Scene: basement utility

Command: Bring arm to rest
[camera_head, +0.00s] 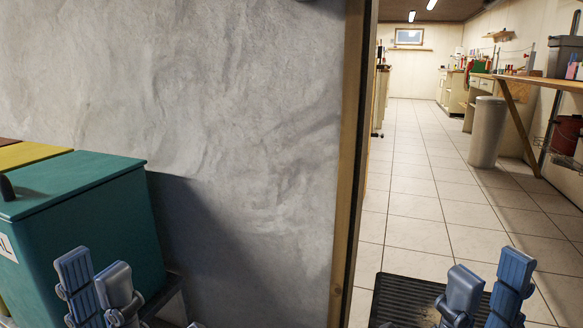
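My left gripper (97,277) is at the bottom left, in front of the teal bin. Its two blue-grey fingers point up with a gap between them, and nothing shows in the gap. My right gripper (490,274) is at the bottom right, in front of the doorway floor and a dark mat. Its two fingers also point up, apart and empty. The lower parts of both grippers and the arms are cut off by the bottom edge of the picture.
A teal lidded bin (100,212) stands at the left against a rough grey wall (250,110). A wooden door frame (350,170) divides the view. Beyond it are a black mat (402,300), open tiled floor (415,190), a pale cylindrical bin (487,132) and workbenches.

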